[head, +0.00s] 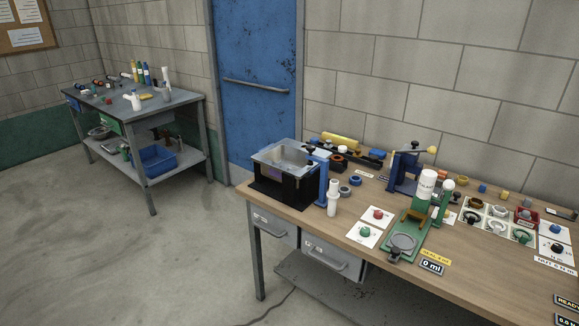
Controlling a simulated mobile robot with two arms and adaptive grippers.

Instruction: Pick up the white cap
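I cannot clearly pick out the white cap at this size. A small white round piece (500,211) lies among the rings and caps on the square cards at the right of the wooden workbench (290,213). A white rounded knob (449,184) shows at the top of the green press stand (407,231). A white bottle (332,199) stands upright near the bench's front edge, and a white cylinder (427,183) with dark print stands in the green stand. Neither of my grippers is in view.
A black tank (284,189) with a clear top sits at the bench's left end. A blue press (403,172) stands behind the green one. Cards with red and green knobs (377,215) lie in front. A second table (137,106) stands far left; the floor between is clear.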

